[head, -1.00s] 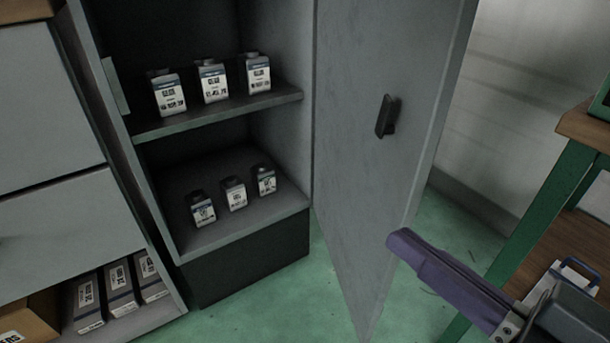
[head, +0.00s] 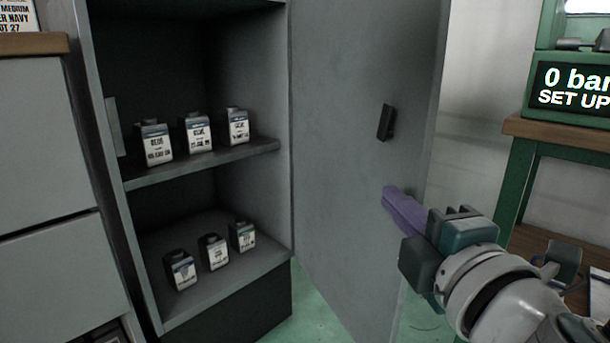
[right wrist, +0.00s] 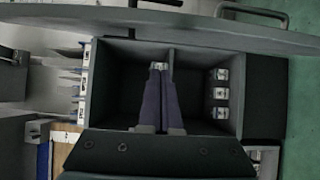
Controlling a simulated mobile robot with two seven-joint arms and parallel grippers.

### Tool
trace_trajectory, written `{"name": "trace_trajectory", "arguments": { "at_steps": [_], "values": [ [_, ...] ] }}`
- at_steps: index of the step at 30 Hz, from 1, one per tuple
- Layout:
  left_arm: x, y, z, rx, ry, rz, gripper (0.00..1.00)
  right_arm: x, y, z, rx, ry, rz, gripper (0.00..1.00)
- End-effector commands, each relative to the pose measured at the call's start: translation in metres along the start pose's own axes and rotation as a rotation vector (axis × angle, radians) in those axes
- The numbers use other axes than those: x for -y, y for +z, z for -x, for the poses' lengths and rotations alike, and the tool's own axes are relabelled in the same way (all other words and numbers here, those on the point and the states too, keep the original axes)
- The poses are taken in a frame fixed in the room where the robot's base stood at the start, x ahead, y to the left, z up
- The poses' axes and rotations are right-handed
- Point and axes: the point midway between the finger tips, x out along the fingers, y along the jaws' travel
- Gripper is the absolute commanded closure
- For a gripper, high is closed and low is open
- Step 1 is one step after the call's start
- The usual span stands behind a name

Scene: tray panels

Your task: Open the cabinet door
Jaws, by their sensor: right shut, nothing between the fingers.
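The grey cabinet (head: 274,150) stands open, with its dark inside and shelf in plain view. Its door (head: 340,170) is swung out to the right on the cabinet's right side. A dark handle (head: 386,122) sits on the door face turned to me. My right gripper (head: 388,192) has purple fingers, shut and empty, in front of the door's face and below the handle; whether they touch the door I cannot tell. In the right wrist view the fingers (right wrist: 159,67) point at the open cabinet, and the door (right wrist: 170,33) spans the top. My left gripper is out of view.
White-labelled bottles stand on the cabinet shelf (head: 205,163) and on its floor. A drawer unit (head: 45,150) adjoins on the left. A green-framed bench (head: 518,185) with a display (head: 572,90) stands at the right. Green floor shows below the door.

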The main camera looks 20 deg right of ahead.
Motion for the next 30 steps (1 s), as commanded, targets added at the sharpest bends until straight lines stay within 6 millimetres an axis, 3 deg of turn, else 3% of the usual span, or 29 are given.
{"name": "trace_trajectory", "arguments": {
  "at_steps": [3,5,12,26,30],
  "values": [
    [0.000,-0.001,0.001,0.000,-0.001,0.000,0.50,-0.001,0.000,-0.026,-0.002,0.004,0.001,1.00],
    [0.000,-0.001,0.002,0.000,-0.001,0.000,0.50,0.000,0.005,-0.034,0.001,0.001,0.005,1.00],
    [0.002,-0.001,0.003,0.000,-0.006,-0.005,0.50,0.001,0.034,-0.038,0.000,-0.001,0.002,1.00],
    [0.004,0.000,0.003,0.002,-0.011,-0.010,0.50,0.001,0.040,-0.039,-0.001,-0.001,-0.001,1.00],
    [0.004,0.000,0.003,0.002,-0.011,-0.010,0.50,0.001,0.054,-0.043,0.000,-0.002,0.003,1.00]
  ]
}}
